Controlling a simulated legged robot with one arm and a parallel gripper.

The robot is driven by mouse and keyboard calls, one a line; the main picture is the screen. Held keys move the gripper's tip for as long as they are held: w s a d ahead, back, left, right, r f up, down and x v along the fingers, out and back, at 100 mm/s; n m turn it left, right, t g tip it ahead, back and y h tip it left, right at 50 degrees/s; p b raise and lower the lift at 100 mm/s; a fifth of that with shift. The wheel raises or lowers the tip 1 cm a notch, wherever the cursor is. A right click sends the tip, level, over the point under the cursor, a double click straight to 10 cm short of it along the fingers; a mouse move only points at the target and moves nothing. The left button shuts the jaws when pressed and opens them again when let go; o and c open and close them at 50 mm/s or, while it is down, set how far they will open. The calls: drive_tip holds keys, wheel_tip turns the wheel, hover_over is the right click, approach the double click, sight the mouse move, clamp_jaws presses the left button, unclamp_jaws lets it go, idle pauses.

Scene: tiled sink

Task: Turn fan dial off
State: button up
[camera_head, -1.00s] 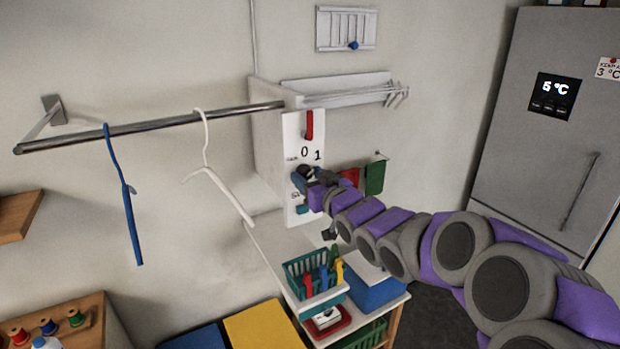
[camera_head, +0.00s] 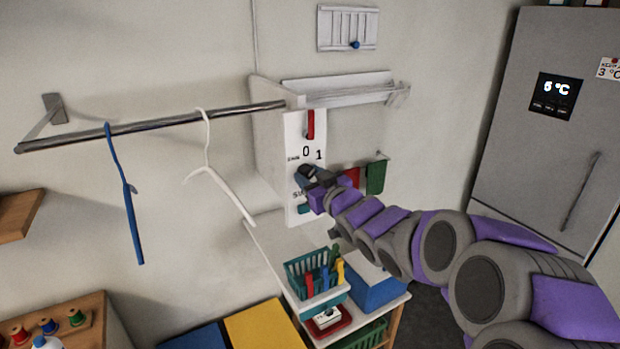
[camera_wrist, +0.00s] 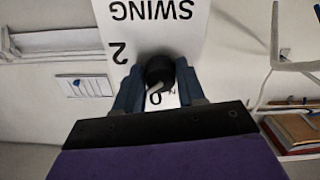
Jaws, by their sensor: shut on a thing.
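A white control panel (camera_head: 293,130) hangs on the end of the wall unit, with a red switch at its top, the marks 0 and 1, and a teal part near its bottom. In the wrist view the panel (camera_wrist: 190,40) appears upside down, with "SWING", a 2 and a partly covered 0. A dark round dial (camera_wrist: 160,68) sits between the blue fingers of my gripper (camera_wrist: 159,88), which is shut on it. In the head view my gripper (camera_head: 305,176) is at the panel's middle and hides the dial. The dial's exact pointing is hard to tell.
A rail with a blue hanger (camera_head: 130,210) and a white hanger (camera_head: 225,190) is at the left. A teal basket (camera_head: 297,275) and a blue box (camera_head: 374,292) stand below the panel. A green cloth (camera_head: 376,177) hangs right of it. A fridge (camera_head: 530,150) stands far right.

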drive_tip(key=n, duration=0.4)
drive_tip(key=shift+d+f+n+b, duration=0.1)
drive_tip(key=shift+n+b, duration=0.2)
drive_tip(key=shift+b, duration=0.1)
drive_tip(key=n+b, duration=0.1)
drive_tip(key=n, duration=0.4)
drive_tip(key=shift+b, duration=0.35)
drive_tip(key=shift+n, duration=0.3)
drive_tip(key=o, duration=1)
drive_tip(key=shift+o, duration=0.2)
drive_tip(key=shift+s+d+r, duration=0.25)
drive_tip(key=shift+s, duration=0.25)
drive_tip(key=p+v, duration=0.2)
drive_tip(key=v, duration=1.4)
drive_tip(key=shift+p, duration=0.4)
drive_tip(key=shift+f, duration=0.2)
